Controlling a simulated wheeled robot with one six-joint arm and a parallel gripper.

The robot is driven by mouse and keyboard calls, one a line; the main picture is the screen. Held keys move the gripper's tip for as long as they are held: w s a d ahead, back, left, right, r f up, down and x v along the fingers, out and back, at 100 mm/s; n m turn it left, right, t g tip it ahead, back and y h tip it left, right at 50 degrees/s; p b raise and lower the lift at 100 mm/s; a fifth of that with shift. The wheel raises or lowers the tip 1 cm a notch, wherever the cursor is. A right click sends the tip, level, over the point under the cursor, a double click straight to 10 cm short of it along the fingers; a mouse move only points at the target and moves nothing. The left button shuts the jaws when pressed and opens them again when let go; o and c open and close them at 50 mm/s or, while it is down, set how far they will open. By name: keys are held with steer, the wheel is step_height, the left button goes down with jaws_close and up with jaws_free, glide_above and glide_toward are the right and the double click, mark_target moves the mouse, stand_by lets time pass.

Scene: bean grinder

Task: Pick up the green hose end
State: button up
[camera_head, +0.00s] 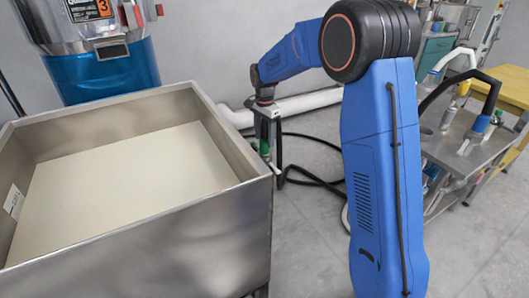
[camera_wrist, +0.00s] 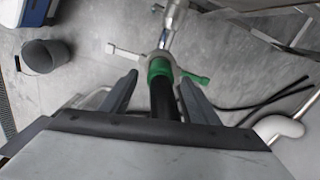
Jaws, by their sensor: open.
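The green hose end (camera_wrist: 160,68) shows in the wrist view, with a black hose (camera_wrist: 162,100) running from it toward my palm. A metal fitting (camera_wrist: 166,40) with a side handle adjoins its far end. A green lever juts out to the right. My gripper (camera_wrist: 159,77) is open, with one finger on each side of the green end and black hose. A gap shows on the left; contact on the right is unclear. In the head view my gripper (camera_head: 268,138) points down beside the metal bin's right rim, with a bit of green (camera_head: 265,148) at its fingers.
A large open metal bin (camera_head: 235,225) with pale contents stands close to the left of my gripper. A dark hose (camera_head: 315,181) and a white pipe (camera_head: 308,103) lie behind. A metal cart (camera_head: 460,150) with hoses stands right. A grey bucket (camera_wrist: 46,56) is on the floor.

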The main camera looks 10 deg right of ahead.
mark_target(265, 149)
steer(key=shift+f, duration=1.5)
jaws_close()
steer(key=shift+r, duration=0.1)
